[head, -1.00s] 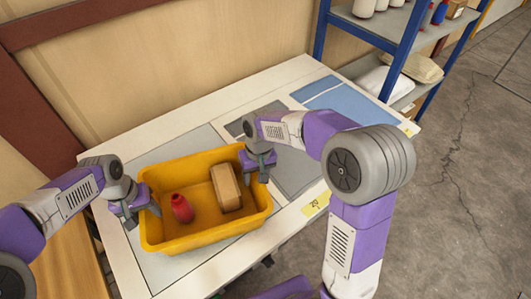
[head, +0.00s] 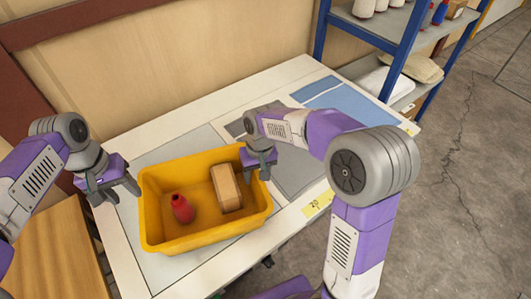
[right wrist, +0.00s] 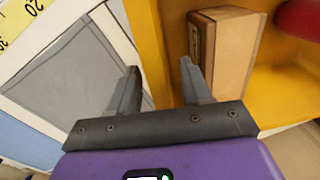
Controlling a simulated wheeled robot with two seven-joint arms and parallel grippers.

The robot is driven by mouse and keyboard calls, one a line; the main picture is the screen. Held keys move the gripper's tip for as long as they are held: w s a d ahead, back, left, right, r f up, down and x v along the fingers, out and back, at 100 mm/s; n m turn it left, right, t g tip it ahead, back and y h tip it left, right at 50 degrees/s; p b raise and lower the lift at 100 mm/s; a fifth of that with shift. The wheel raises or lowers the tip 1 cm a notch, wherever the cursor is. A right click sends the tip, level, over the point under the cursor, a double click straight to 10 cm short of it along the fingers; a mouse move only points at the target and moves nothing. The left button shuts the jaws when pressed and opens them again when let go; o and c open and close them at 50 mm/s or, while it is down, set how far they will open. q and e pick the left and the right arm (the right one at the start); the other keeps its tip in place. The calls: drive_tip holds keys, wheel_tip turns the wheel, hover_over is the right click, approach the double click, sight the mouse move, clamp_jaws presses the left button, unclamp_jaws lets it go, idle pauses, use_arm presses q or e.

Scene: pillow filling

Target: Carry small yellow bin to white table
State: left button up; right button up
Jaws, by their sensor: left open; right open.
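The yellow bin (head: 160,235) sits on the white table (head: 120,241), on a grey panel. It holds a red bottle (head: 182,208) and a brown box (head: 226,188). My left gripper (head: 118,197) is open and empty, just off the bin's left side and apart from it. My right gripper (head: 258,172) is open at the bin's right rim. In the right wrist view its fingers (right wrist: 160,90) stand either side of the yellow wall (right wrist: 151,45), with the box (right wrist: 223,50) beside one finger; whether they touch the wall I cannot tell.
A blue panel (head: 340,110) and a dark grey panel (head: 295,170) lie on the table to the right of the bin. A blue-framed shelf (head: 397,55) stands behind the table's right end. A wooden surface (head: 60,250) is at the lower left.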

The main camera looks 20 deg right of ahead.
drive_tip(key=r, duration=0.7)
drive_tip(key=d+r, duration=0.1)
drive_tip(key=r, duration=0.3)
drive_tip(key=shift+s, duration=0.1)
